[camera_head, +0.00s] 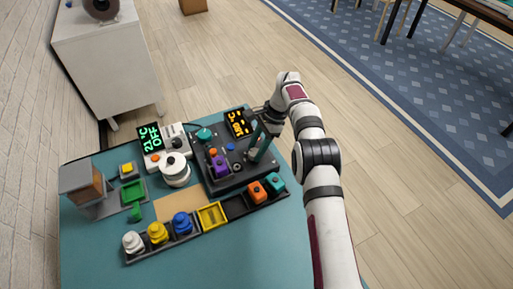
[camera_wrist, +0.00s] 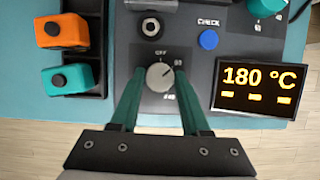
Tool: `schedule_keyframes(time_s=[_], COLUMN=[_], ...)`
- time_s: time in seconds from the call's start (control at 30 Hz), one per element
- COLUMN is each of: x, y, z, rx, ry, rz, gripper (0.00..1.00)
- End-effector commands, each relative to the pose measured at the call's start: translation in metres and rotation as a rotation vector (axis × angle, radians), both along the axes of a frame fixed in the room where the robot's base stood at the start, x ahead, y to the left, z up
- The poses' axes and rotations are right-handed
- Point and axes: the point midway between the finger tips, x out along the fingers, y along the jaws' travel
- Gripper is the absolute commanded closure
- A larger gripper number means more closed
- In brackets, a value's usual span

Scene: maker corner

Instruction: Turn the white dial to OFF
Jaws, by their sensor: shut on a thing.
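The white dial (camera_wrist: 160,76) sits on the dark panel (camera_wrist: 206,70) in the wrist view. Its dark pointer line aims up and right, toward the number mark on the right. The OFF mark is above the dial. The display (camera_wrist: 258,88) on the panel reads 180 °C. My gripper (camera_wrist: 160,80) has its green fingers on either side of the dial and is shut on it. In the head view my gripper (camera_head: 261,146) reaches down to the right part of the panel, and the dial is hard to make out there.
Orange (camera_wrist: 62,30) and teal (camera_wrist: 70,78) blocks sit in a black rack at left.

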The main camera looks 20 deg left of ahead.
Motion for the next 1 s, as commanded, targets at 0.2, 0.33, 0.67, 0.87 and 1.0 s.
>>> schedule_keyframes(time_s=[0.2,0.33,0.67,0.87,1.0], x=[-0.0004,-0.0005,-0.0007,-0.001,-0.0012], y=[0.0013,0.0015,0.0017,0.0018,0.0018], z=[-0.0005,-0.0005,0.0,0.0002,0.0001], rx=[0.001,0.002,0.002,0.003,0.002], ry=[0.002,0.002,0.004,0.004,0.005], rz=[0.082,0.114,0.149,0.151,0.15], gripper=[1.0,1.0,1.0,1.0,1.0])
